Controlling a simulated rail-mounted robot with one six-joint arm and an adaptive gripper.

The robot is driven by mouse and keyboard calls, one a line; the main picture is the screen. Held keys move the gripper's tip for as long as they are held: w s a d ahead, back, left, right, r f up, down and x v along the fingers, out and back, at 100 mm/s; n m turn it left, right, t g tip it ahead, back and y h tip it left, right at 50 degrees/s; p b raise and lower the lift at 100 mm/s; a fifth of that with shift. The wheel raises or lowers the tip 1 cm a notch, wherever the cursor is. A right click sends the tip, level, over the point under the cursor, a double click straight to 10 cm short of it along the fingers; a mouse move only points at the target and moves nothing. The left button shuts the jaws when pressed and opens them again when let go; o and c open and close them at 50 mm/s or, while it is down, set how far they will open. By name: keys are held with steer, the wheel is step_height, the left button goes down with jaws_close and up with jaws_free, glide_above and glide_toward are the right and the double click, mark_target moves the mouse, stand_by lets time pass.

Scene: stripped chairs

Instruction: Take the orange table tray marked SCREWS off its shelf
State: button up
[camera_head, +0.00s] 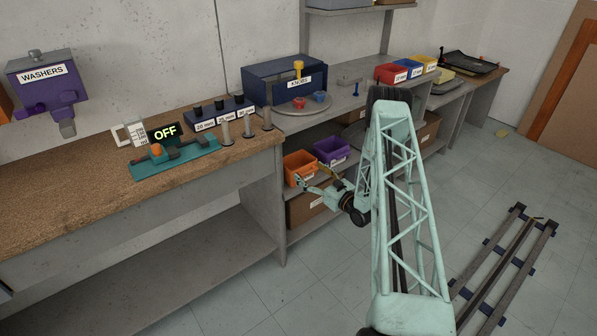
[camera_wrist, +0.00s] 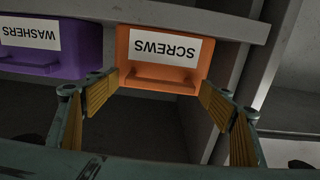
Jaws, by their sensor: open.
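The orange tray marked SCREWS (camera_wrist: 165,55) sits on a shelf below the bench top, and its white label and front lip face my gripper. The label reads upside down in the wrist view. The same orange tray (camera_head: 299,165) shows in the head view, left of a purple tray. My gripper (camera_wrist: 160,105) is open and empty, with yellow-padded fingers spread on either side of the orange tray's front. I cannot tell if the fingertips touch it. In the head view my gripper (camera_head: 318,183) is just in front of the orange tray.
A purple tray marked WASHERS (camera_wrist: 50,45) stands close beside the orange tray. A cardboard box (camera_head: 305,206) is on the lower shelf. The bench top (camera_head: 330,110) overhangs the trays. The floor (camera_head: 270,290) in front of the shelves is clear.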

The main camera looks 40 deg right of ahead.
steer(key=c, duration=1.4)
steer(key=shift+r, duration=0.15)
steer(key=shift+r+p, duration=0.4)
steer(key=shift+r, duration=0.35)
step_height(320, 180, up, 2)
steer(key=shift+p, duration=0.35)
steer(key=s+d+r+p, duration=0.1)
steer(key=s+p, duration=0.2)
steer(key=s, duration=1.3)
steer(key=shift+d+r, duration=0.15)
steer(key=shift+d, duration=0.2)
